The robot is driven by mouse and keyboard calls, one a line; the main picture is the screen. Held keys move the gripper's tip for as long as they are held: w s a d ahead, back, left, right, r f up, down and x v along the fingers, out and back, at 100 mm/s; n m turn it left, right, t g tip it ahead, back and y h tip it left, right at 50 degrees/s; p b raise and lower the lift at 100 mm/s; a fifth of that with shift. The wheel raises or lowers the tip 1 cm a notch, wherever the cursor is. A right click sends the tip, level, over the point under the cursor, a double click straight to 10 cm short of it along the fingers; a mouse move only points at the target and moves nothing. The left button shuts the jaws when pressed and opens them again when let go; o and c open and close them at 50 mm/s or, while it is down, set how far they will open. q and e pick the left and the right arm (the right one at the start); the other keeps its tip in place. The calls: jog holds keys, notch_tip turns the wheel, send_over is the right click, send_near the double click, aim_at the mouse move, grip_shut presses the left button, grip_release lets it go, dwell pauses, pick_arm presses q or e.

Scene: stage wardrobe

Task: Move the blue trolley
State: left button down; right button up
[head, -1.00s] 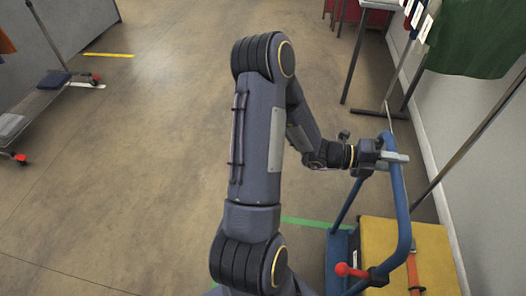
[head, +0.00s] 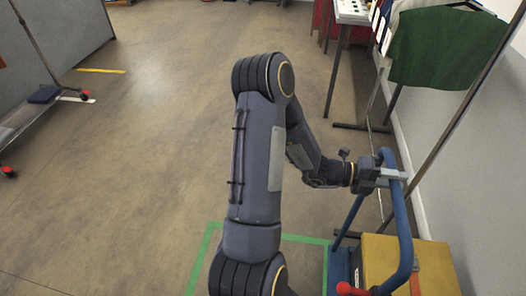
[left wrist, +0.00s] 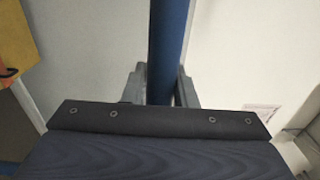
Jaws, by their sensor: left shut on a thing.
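The blue trolley (head: 403,222) stands at the lower right in the head view, with its bent blue tube handle upright and a yellow box (head: 428,262) on its deck. My left gripper (head: 392,174) is shut on the handle's tube near its top left bend. In the left wrist view the blue tube (left wrist: 168,50) runs between the two fingers (left wrist: 160,85). A red knob (head: 350,289) sits low on the handle at the bottom edge. Most of the deck is hidden below the picture. My right gripper is not in view.
A green tape outline (head: 300,239) lies on the floor left of the trolley. A garment rail with a green cloth (head: 440,48) and a table (head: 352,12) stand along the right wall. A wheeled rack (head: 45,95) stands at left. The middle floor is clear.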

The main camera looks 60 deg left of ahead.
pick_arm(q)
jog(key=shift+w+d+f+g, duration=0.2)
jog(key=shift+d+f+g, duration=0.1)
jog(key=shift+d+f, duration=0.15)
jog(key=shift+s+a+r, duration=0.1)
jog(key=shift+a+r, duration=0.05)
jog(key=shift+a, duration=0.05)
jog(key=shift+s+a+r, duration=0.1)
jog(key=shift+s+a, duration=0.15)
jog(key=shift+s, duration=0.05)
jog(key=c, duration=1.4)
grip_release()
jog(key=shift+w+d, duration=0.1)
jog(key=shift+w, duration=0.05)
jog(key=shift+o, duration=1.1)
jog(key=shift+w+d, duration=0.1)
jog(key=shift+w, duration=0.05)
jog(key=shift+o, duration=0.5)
jog(key=shift+r, duration=0.2)
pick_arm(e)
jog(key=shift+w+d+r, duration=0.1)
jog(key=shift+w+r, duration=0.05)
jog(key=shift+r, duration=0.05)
